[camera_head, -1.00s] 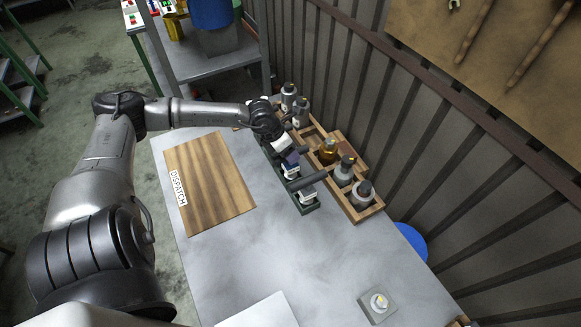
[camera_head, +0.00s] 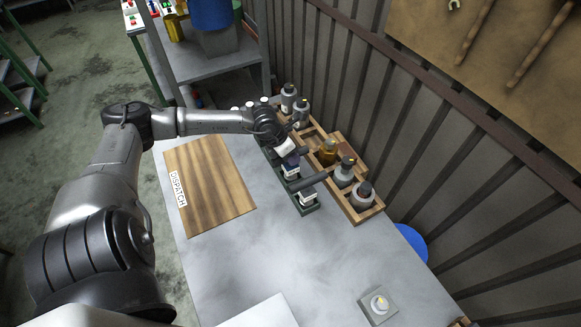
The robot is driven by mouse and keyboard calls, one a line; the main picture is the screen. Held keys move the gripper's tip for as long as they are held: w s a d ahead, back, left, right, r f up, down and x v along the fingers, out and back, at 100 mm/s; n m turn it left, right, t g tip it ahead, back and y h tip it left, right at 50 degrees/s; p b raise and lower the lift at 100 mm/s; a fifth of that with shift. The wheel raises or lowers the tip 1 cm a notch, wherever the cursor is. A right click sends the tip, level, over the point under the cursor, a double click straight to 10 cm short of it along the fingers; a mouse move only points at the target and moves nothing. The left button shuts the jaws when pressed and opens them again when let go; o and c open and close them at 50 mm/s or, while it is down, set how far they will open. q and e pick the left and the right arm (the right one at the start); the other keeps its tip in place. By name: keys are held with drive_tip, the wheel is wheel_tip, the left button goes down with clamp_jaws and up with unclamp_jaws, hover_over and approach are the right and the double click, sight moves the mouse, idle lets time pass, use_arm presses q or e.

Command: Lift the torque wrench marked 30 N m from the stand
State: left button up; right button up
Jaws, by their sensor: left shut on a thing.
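A dark green stand (camera_head: 309,209) is on the grey table, beside the wooden bottle rack. Dark-handled torque wrenches lie across it, one at the near end (camera_head: 307,182) and one further back (camera_head: 294,158), with pale blocks below them. Their markings are too small to read, so I cannot tell which is 30 N m. My left gripper (camera_head: 284,147) is over the far part of the stand, shut on a torque wrench. The wrist and fingers hide most of the grip, and I cannot tell whether that wrench is clear of the stand. My right gripper is not in view.
A wooden rack (camera_head: 368,214) with several bottles stands right of the stand, close to the ribbed wall. A wooden dispatch board (camera_head: 212,190) lies left of it. A small grey block (camera_head: 378,305) is at the front right. The middle of the table is clear.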

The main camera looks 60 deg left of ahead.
use_arm(q)
clamp_jaws()
drive_tip(key=shift+r, duration=0.1)
